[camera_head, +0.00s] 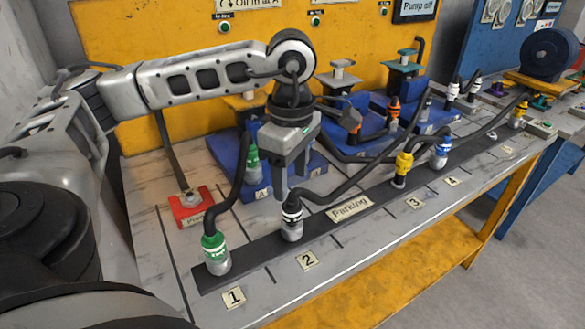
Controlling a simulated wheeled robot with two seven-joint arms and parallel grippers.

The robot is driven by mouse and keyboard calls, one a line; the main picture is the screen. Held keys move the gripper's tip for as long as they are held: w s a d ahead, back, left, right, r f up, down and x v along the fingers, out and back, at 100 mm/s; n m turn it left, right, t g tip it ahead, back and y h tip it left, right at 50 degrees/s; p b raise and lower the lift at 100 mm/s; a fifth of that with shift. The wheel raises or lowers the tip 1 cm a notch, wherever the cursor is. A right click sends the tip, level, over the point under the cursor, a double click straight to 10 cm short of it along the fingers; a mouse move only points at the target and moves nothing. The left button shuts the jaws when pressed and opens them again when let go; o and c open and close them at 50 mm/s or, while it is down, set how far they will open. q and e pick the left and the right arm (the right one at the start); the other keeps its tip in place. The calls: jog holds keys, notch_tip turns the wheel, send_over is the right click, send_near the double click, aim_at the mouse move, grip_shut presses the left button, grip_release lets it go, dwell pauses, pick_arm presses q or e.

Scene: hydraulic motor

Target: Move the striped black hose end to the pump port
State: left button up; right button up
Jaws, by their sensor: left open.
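The striped black hose end (292,216), black with white bands, stands upright on the dark parking strip (328,220) by the label 2. Its black hose leaves the top and runs to the right. My left gripper (291,180) points down with its fingers apart, just above and behind this hose end in the picture. Nothing shows between the fingers; whether they touch the hose cannot be told. The red block (186,213) at the left has a partly hidden label that seems to begin with "Pu", and a metal port (190,196) on top. My right gripper is not in view.
A striped green hose end (216,252) stands at label 1, its hose arching up to a blue block (254,192). Yellow (401,171) and blue (441,151) hose ends stand further right on the strip. More blue blocks and hoses fill the back.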

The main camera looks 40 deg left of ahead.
aim_at(292, 199)
pick_arm(q)
notch_tip(292, 199, down, 5)
jog(key=b, duration=0.3)
jog(key=shift+r, duration=0.2)
jog(key=shift+f+b, duration=0.55)
jog(key=shift+b, duration=0.1)
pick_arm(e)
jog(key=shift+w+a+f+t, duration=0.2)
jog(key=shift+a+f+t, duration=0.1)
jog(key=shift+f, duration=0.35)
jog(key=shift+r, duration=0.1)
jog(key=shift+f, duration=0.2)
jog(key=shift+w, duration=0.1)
pick_arm(q)
grip_shut()
jog(key=shift+w, duration=0.1)
jog(key=shift+r, duration=0.15)
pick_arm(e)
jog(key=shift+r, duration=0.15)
